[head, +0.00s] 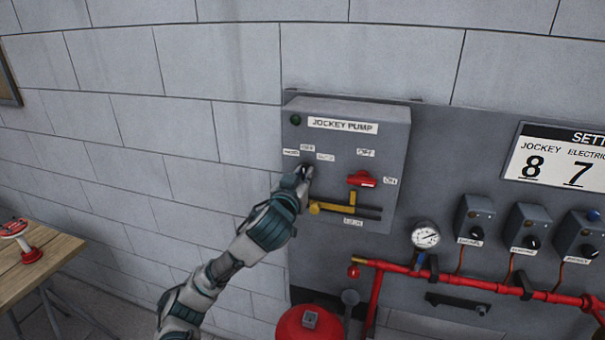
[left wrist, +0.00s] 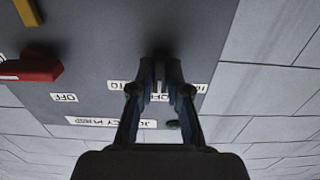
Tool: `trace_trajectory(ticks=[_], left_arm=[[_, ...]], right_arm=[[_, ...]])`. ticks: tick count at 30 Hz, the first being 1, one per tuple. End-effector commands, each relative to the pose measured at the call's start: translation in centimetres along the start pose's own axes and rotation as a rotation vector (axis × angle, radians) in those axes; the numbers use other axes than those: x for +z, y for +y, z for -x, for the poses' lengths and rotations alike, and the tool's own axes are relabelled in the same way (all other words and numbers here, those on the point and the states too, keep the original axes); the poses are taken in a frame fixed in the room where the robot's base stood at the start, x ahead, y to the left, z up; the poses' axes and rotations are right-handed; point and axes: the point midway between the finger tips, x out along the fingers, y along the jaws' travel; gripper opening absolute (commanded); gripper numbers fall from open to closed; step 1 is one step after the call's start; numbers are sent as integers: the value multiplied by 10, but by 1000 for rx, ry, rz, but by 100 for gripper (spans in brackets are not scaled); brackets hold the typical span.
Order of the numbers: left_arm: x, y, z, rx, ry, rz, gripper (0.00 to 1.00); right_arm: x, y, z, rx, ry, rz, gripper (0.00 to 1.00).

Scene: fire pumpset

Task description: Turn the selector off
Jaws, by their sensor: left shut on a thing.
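The grey jockey pump box (head: 345,140) is on the wall panel, with a "JOCKEY PUMP" label and a small dark green light at its top left. The selector sits on its left part, under small labels (head: 307,148), one of which seems to read OFF. My left gripper (head: 304,173) is at the selector and shut on it. In the left wrist view the fingertips (left wrist: 160,72) are close together against the box face (left wrist: 95,65). The selector is mostly hidden by the fingers, so I cannot tell which way it points. My right gripper is not in view.
Right of the selector is a red switch handle (head: 361,179) with OFF and ON labels. Below is a yellow lever (head: 335,207). A gauge (head: 425,236), red pipes (head: 450,277) and several small control boxes (head: 475,218) are at the right. A wooden table (head: 35,265) stands at the left.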

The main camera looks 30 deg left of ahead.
Motion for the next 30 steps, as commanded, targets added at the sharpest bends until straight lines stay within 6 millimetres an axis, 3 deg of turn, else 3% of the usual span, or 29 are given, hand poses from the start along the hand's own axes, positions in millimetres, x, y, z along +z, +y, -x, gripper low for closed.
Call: trace_trajectory(ticks=[1,12,13,16,25,30], left_arm=[[-8,-4,1,-6,19,1,0],[-9,-4,1,-6,21,-4,0],[-9,-4,1,-7,21,-4,18],[-8,-4,1,-6,20,-4,41],[-4,-2,3,-3,11,-6,41],[-4,-1,22,0,12,-7,41]], right_arm=[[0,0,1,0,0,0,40],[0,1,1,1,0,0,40],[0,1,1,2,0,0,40],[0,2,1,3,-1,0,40],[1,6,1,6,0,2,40],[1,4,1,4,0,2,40]])
